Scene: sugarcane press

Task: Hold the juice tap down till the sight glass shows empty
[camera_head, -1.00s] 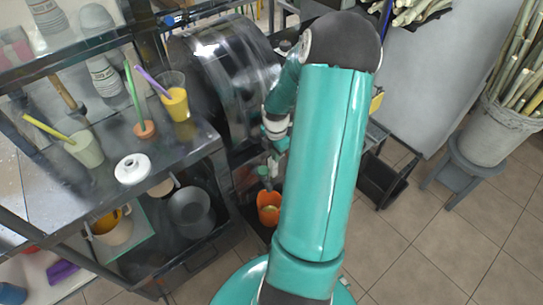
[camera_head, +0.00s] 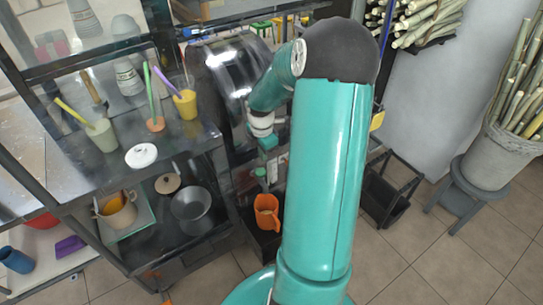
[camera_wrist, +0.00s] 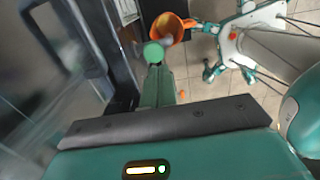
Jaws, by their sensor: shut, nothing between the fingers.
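The juice tap shows a round green knob (camera_head: 260,172) low on the press front in the head view. The knob (camera_wrist: 153,52) is also near the top middle of the wrist view. My gripper (camera_head: 268,150) is shut and empty, pointing down just above the knob; its slim teal end shows in the wrist view (camera_wrist: 158,80). I cannot tell whether it touches the knob. An orange jug (camera_head: 266,212) stands below the tap, and its rim shows beyond the knob in the wrist view (camera_wrist: 165,28). I cannot make out the sight glass.
The dark press (camera_head: 232,75) stands behind my arm. A black shelf (camera_head: 185,145) with cups and pots is on the left. A black crate (camera_head: 390,190) is on the floor to the right, near a grey bucket of cane (camera_head: 490,155). Floor at right front is clear.

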